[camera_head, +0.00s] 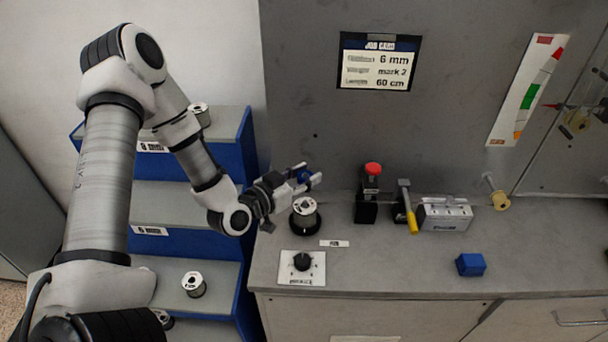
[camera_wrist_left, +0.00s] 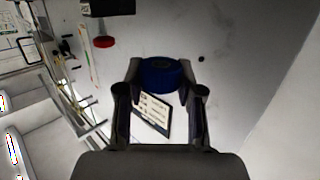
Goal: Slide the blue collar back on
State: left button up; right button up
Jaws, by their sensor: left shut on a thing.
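My left gripper (camera_head: 302,178) is shut on the blue collar (camera_head: 315,180), just above and behind the spool on the counter. In the left wrist view the round blue collar (camera_wrist_left: 162,74) sits between the fingertips of my left gripper (camera_wrist_left: 161,88). Below it in the head view, a white-topped spool (camera_head: 305,207) stands upright on a black round base (camera_head: 304,225). The collar is apart from the spool in the picture. My right gripper is not in view.
A dial plate (camera_head: 302,268) lies in front of the spool. To the right are a red-buttoned post (camera_head: 372,190), a yellow-handled lever (camera_head: 408,207), a grey box (camera_head: 445,214) and a blue block (camera_head: 470,264). Blue-sided shelves (camera_head: 230,200) hold more spools at left. The counter's middle front is clear.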

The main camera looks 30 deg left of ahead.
aim_at(304, 202)
pick_arm(q)
jog(key=shift+a+f+b, duration=0.1)
jog(key=shift+f+b, duration=0.25)
jog(key=shift+f, duration=0.25)
jog(key=f+b, duration=0.3)
jog(key=shift+d+f, duration=0.2)
jog(key=shift+f, duration=0.1)
jog(key=shift+a+f+b, duration=0.1)
jog(key=shift+f+b, duration=0.3)
jog(key=shift+b, duration=0.05)
jog(key=shift+s+r, duration=0.1)
jog(key=shift+f+b, duration=1.1)
jog(key=shift+f, duration=0.35)
jog(key=o, duration=1.2)
jog(key=shift+r, duration=0.1)
jog(key=shift+o, duration=0.2)
